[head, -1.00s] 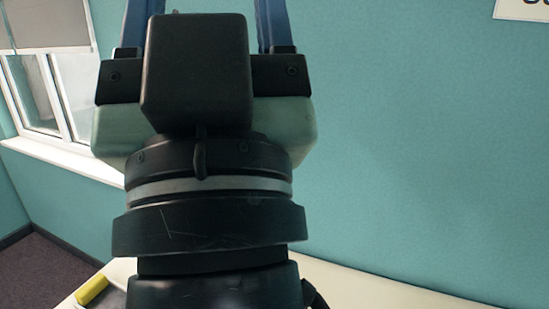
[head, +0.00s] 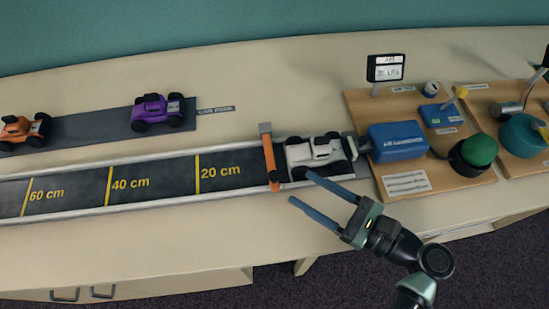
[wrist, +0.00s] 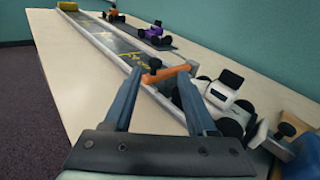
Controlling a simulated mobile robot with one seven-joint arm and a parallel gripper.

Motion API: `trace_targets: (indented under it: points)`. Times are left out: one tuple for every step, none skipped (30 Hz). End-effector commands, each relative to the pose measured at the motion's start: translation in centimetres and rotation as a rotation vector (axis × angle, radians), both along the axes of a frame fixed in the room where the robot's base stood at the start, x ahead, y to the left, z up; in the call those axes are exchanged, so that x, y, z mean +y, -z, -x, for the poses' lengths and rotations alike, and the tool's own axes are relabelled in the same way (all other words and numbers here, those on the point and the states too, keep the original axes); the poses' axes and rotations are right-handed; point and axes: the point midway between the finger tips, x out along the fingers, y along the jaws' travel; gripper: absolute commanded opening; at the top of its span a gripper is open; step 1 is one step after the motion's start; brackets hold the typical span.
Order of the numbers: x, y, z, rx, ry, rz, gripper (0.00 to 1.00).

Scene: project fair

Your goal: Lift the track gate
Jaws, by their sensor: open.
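The track gate (head: 269,158) is an orange bar with a grey post at its far end. It lies across the dark track, in front of the white car (head: 318,154). My gripper (head: 301,188) is open and empty, its two blue fingers pointing left at the near edge of the track, close to the gate's near end. In the wrist view the orange gate (wrist: 165,73) appears between and beyond the fingertips. I cannot tell whether a finger touches it. The white car (wrist: 215,97) stands just right of the fingers there.
The track (head: 150,178) runs left with yellow distance marks. A purple car (head: 158,111) and an orange car (head: 24,130) stand on a dark strip behind it. Right of the white car are a blue box (head: 397,141) and a green button (head: 479,150) on a wooden board.

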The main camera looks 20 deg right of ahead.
Motion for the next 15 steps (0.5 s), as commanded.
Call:
trace_targets:
  points:
    - [0.0,0.9,1.0,0.004,0.006,-0.065,0.57]
    - [0.0,1.0,1.4,0.004,0.007,-0.092,0.57]
    - [0.0,1.0,1.6,0.004,0.009,-0.117,0.57]
    - [0.1,1.0,1.7,0.003,0.009,-0.129,0.57]
    - [0.2,1.0,1.7,0.003,0.008,-0.135,0.57]
    - [0.4,0.9,1.4,0.003,0.007,-0.139,0.57]
    - [0.5,0.9,1.2,0.003,0.005,-0.139,0.57]
    - [0.7,0.8,0.8,0.003,0.005,-0.138,0.57]
    - [1.1,0.8,0.3,0.003,0.004,-0.137,0.57]
    - [1.3,0.8,-0.2,0.003,0.003,-0.137,0.57]
    - [1.6,0.8,-0.7,0.003,0.003,-0.136,0.57]
    - [2.0,0.8,-1.4,0.003,0.003,-0.136,0.57]
    - [2.3,0.8,-2.0,0.003,0.003,-0.135,0.57]
    - [2.7,0.8,-2.6,0.003,0.002,-0.135,0.57]
    - [3.1,0.8,-3.3,0.003,0.003,-0.135,0.57]
